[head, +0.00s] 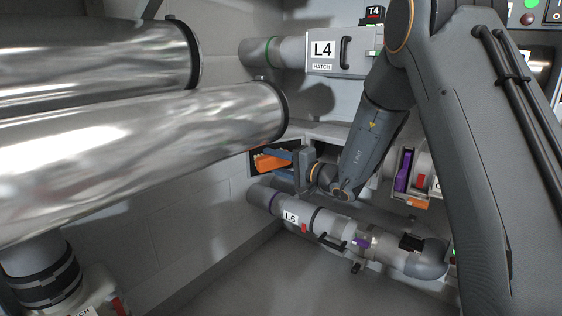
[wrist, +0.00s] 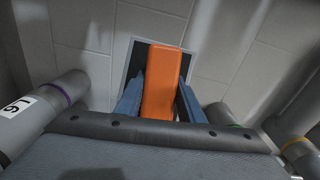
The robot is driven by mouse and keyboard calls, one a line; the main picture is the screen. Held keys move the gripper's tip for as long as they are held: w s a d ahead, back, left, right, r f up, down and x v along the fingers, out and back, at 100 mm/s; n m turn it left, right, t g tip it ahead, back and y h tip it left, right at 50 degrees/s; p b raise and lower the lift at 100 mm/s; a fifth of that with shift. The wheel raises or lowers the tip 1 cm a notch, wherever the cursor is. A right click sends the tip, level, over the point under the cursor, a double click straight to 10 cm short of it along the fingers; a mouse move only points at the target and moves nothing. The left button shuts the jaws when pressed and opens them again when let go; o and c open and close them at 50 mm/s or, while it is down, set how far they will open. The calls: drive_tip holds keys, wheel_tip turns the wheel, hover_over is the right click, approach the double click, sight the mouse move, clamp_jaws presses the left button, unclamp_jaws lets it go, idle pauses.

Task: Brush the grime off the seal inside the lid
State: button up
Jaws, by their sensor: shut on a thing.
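My gripper (head: 276,163) is at the left wall, its blue fingers shut on an orange block-like thing (head: 268,161). In the wrist view the orange thing (wrist: 162,85) stands between the two blue fingers (wrist: 160,102) and points at a dark square opening (wrist: 138,52) with a pale frame in the wall. It overlaps that opening in the picture; I cannot tell whether it is inside. It may be the brush handle, but no bristles show. A hatch housing marked L4 (head: 340,55) with a black handle is at the back. No open lid, seal or grime can be made out.
Large shiny pipes (head: 130,150) fill the left. A grey pipe marked L6 (head: 330,222) runs low below my gripper, with a black handle and a purple part (head: 362,241). Another purple part (head: 402,170) sits right of my wrist. Floor (head: 270,275) at front centre is clear.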

sight(265, 165)
drive_tip(key=shift+s+a, duration=0.3)
drive_tip(key=shift+a, duration=0.3)
drive_tip(key=shift+s+a, duration=0.3)
drive_tip(key=shift+a, duration=0.35)
drive_tip(key=shift+s+a, duration=0.3)
drive_tip(key=shift+a, duration=0.3)
drive_tip(key=shift+d, duration=0.15)
drive_tip(key=shift+s+d, duration=0.6)
drive_tip(key=shift+s, duration=0.3)
drive_tip(key=shift+s+d, duration=0.4)
drive_tip(key=shift+s, duration=0.5)
drive_tip(key=shift+s+d, duration=0.4)
drive_tip(key=shift+s, duration=0.45)
drive_tip(key=s, duration=0.1)
drive_tip(key=s+d, duration=0.1)
drive_tip(key=shift+s+d+p, duration=0.2)
drive_tip(key=shift+s+p, duration=0.1)
drive_tip(key=shift+p, duration=0.1)
